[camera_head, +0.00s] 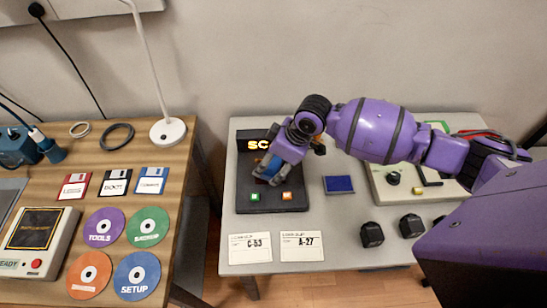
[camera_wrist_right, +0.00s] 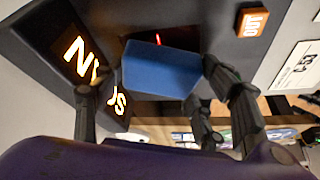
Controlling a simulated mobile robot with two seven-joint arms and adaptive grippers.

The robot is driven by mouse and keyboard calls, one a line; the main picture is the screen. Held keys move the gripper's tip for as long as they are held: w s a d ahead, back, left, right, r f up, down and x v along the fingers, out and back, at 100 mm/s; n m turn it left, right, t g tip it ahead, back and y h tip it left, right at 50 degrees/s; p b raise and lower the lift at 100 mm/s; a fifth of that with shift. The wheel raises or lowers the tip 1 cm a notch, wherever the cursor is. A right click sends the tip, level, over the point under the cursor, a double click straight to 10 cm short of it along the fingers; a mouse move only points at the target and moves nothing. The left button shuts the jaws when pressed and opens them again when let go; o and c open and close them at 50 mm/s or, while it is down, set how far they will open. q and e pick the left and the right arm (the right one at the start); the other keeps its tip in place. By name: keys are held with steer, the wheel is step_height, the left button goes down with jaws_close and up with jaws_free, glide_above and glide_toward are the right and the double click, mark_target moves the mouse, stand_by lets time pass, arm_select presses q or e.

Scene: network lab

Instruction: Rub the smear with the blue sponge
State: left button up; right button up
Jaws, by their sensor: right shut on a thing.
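My right gripper (camera_head: 270,172) reaches down onto a dark device (camera_head: 243,200) on the grey table. It is shut on a blue block, which looks like the blue sponge (camera_wrist_right: 160,72). In the right wrist view the sponge sits between the fingers, over the device's dark face. In the head view only a bit of it shows beside the fingers. I cannot tell whether it touches the device. I can make out no smear; it may be hidden under the sponge or gripper. My left gripper is not in view.
Two white cards (camera_head: 250,247) and black blocks (camera_head: 372,234) lie in front. A wooden table (camera_head: 190,165) with disks stands left, across a gap.

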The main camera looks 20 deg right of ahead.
mark_target(271, 175)
steer(key=shift+s+a+p, duration=0.25)
steer(key=shift+s+p, duration=0.1)
steer(key=shift+s, duration=0.3)
steer(key=shift+s+a+f+p, duration=0.15)
steer(key=shift+s+p, duration=0.15)
steer(key=shift+s, duration=0.3)
steer(key=shift+s+a+r+p, duration=0.15)
steer(key=shift+s+p, duration=0.1)
steer(key=shift+s, duration=0.3)
steer(key=shift+s+f, duration=0.1)
steer(key=shift+f, duration=0.05)
steer(key=shift+a+f, duration=0.15)
steer(key=shift+a, duration=0.15)
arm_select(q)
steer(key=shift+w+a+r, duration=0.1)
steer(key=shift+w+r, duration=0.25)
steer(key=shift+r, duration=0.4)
arm_select(e)
steer(key=shift+f, duration=0.1)
